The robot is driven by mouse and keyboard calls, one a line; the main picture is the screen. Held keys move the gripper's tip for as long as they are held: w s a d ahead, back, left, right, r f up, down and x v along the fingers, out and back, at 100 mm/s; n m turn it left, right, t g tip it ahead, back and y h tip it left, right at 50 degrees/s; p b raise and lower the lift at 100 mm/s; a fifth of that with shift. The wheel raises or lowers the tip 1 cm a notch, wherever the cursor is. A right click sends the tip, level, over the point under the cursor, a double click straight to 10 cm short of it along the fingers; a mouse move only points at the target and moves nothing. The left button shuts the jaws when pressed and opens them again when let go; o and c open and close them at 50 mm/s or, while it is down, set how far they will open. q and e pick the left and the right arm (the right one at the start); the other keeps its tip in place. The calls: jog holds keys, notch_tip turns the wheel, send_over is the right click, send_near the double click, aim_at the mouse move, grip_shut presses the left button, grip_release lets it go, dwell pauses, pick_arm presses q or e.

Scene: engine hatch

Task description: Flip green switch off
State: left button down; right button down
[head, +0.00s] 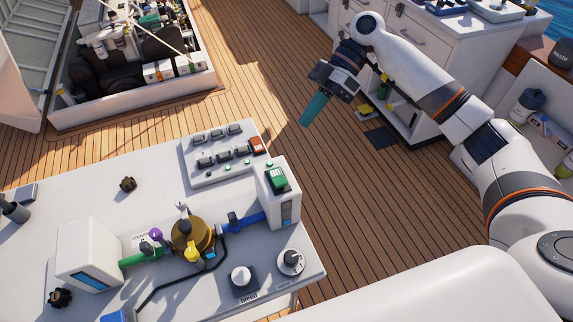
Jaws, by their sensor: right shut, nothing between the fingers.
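The green switch (277,179) is a rocker set on top of a white box (287,200) at the right end of the white console (200,285). Which way the rocker is tipped is too small to tell. My right gripper (313,110) has teal fingers, which are shut with nothing between them. It hangs over the deck, beyond and to the right of the green switch, clear of the console. My left gripper is not in view.
Behind the box stands a switch panel (215,167) with several grey switches and a red switch (257,145). A brass fitting (190,237) and knobs (290,261) are on the console. An open engine hatch (135,95) is upper left. White cabinets (440,50) stand behind my right arm.

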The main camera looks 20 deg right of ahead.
jog(key=shift+a, duration=0.1)
jog(key=p, duration=0.3)
send_over(274, 183)
jog(key=w+d, duration=0.2)
jog(key=d, duration=0.1)
notch_tip(274, 183, down, 6)
jog(key=shift+w, duration=0.15)
jog(key=f, duration=0.1)
jog(key=s+f+p, duration=0.1)
jog(key=f, duration=0.1)
jog(key=shift+a+f, duration=0.1)
jog(key=shift+f, duration=0.15)
jog(key=shift+s+f, duration=0.2)
jog(key=shift+f, duration=0.35)
